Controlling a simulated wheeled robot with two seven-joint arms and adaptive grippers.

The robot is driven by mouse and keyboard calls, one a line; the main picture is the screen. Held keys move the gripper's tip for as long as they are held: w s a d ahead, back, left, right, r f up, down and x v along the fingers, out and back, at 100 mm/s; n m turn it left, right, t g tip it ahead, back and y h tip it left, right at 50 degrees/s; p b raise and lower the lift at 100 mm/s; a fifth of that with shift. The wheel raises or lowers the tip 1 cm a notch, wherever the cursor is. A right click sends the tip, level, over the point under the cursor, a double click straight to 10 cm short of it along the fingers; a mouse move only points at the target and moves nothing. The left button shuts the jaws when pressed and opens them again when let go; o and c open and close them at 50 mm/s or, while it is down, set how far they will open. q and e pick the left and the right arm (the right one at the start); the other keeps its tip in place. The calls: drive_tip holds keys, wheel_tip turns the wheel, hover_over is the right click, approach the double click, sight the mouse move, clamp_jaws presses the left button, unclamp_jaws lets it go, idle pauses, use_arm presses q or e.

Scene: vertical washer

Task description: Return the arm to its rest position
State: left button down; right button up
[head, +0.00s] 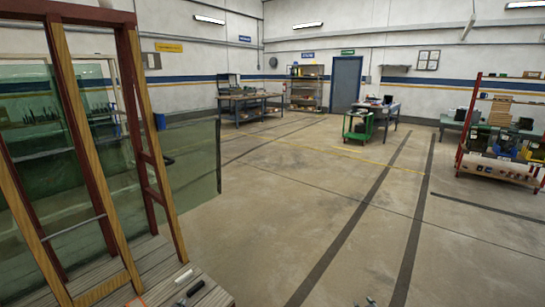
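Neither of my arms shows clearly in the head view. A small dark shape at the bottom edge, right of centre, may be a tip of my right gripper (371,301), but too little shows to be sure or to tell its opening. My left gripper is not in view. A wooden frame (150,130) with glass panes (35,150) stands upright at the left. A white cylinder (184,276) and a dark handled tool (189,292) lie apart on the grey plank surface (150,262) at its foot.
A glass panel (192,160) stands beside the frame. The concrete floor (290,215) is open through the middle and right. A green cart (358,126), a workbench (250,106) and a blue door (346,84) are far back. A red-framed rack (464,128) with goods stands at the right.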

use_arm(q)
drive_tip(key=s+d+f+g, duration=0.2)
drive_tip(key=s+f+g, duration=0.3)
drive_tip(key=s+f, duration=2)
use_arm(e)
drive_tip(key=s+a+f+g, duration=0.2)
drive_tip(key=s+f+g, duration=0.3)
drive_tip(key=s+f, duration=2)
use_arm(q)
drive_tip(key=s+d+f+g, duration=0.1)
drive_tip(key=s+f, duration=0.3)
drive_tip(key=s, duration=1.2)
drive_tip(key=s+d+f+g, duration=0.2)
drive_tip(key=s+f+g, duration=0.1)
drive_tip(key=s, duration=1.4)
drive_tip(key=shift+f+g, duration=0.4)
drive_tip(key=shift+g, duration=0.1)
use_arm(e)
drive_tip(key=s+a+f+g, duration=0.1)
drive_tip(key=s+f, duration=0.3)
drive_tip(key=s, duration=1.2)
drive_tip(key=s+a+f+g, duration=0.2)
drive_tip(key=s+f+g, duration=0.1)
drive_tip(key=s, duration=1.4)
drive_tip(key=shift+f+g, duration=0.4)
drive_tip(key=shift+g, duration=0.1)
drive_tip(key=shift+w, duration=0.15)
